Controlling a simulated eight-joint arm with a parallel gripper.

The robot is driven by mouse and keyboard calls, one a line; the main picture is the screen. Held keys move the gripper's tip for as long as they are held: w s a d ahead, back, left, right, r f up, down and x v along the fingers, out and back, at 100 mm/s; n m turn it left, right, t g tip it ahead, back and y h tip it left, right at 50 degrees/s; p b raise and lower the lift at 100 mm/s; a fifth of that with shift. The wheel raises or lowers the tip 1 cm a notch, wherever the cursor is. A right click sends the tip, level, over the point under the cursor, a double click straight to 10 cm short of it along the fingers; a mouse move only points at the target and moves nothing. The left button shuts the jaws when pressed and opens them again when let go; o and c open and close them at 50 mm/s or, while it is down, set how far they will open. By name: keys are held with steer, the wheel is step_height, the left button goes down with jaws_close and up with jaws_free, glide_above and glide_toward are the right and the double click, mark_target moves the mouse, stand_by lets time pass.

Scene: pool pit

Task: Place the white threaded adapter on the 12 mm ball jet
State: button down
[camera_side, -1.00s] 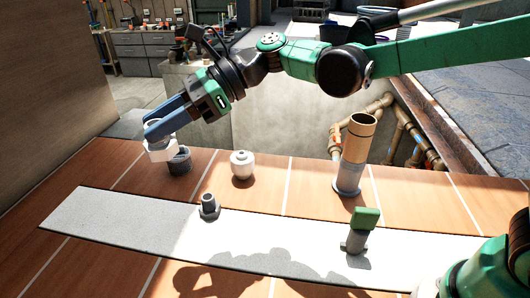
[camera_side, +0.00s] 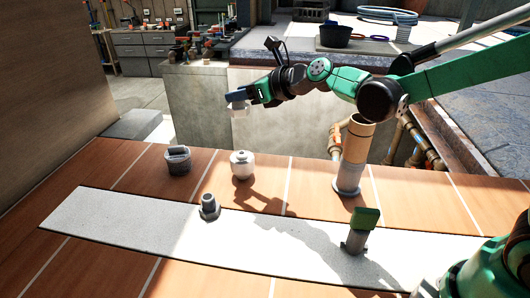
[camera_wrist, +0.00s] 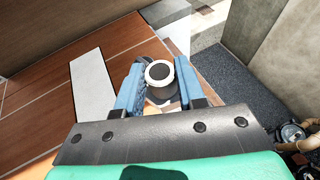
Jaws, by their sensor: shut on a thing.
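My gripper (camera_side: 240,97) is shut on the white threaded adapter (camera_side: 238,109), a short white cylinder held high above and behind the boards. In the wrist view the adapter (camera_wrist: 160,73) shows end-on as a white ring with a dark grey centre, between the two blue fingers. Which fitting is the 12 mm ball jet I cannot tell for sure. A small grey fitting with a wider base (camera_side: 208,207) stands upright on the pale strip. A white rounded fitting with a narrower top (camera_side: 242,165) stands on the boards behind it. Both are apart from my gripper.
A dark grey cup-like part (camera_side: 178,160) stands left of the white rounded fitting. A tall tan pipe on a grey base (camera_side: 355,150) rises at the right. A green-topped grey part (camera_side: 362,230) stands at the front right. The pale strip's (camera_side: 110,230) left end is clear.

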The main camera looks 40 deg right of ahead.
step_height(320, 180, down, 11)
steer(key=shift+r, duration=0.2)
steer(key=shift+f, duration=0.15)
stand_by(0.3)
steer(key=c, duration=0.5)
jaws_free()
steer(key=shift+c, duration=0.2)
